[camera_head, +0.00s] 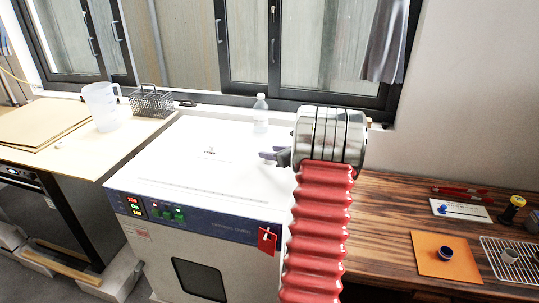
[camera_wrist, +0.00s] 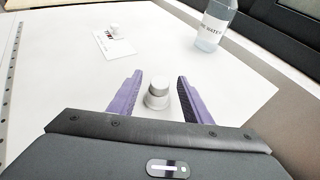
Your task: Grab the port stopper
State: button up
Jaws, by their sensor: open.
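A pale grey, stepped round stopper (camera_wrist: 157,94) stands on the white oven top (camera_wrist: 70,90) in the wrist view. It looks like the port stopper. My gripper (camera_wrist: 160,79) is open, with one purple finger to the left of the stopper and the other to the right. Gaps show on both sides, so the fingers do not seem to touch it. In the head view my gripper (camera_head: 266,155) is low over the right part of the drying oven (camera_head: 205,235), and the stopper cannot be made out there.
A water bottle (camera_wrist: 213,27) stands behind my gripper's right side. A wire basket (camera_head: 152,103) and a jug (camera_head: 101,106) stand left. The front oven top is clear.

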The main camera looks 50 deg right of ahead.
dwell(0.4)
jog(key=c, duration=1.1)
jog(key=shift+r, duration=0.15)
jog(key=shift+c, duration=0.2)
notch_tip(320, 180, up, 10)
dwell(0.4)
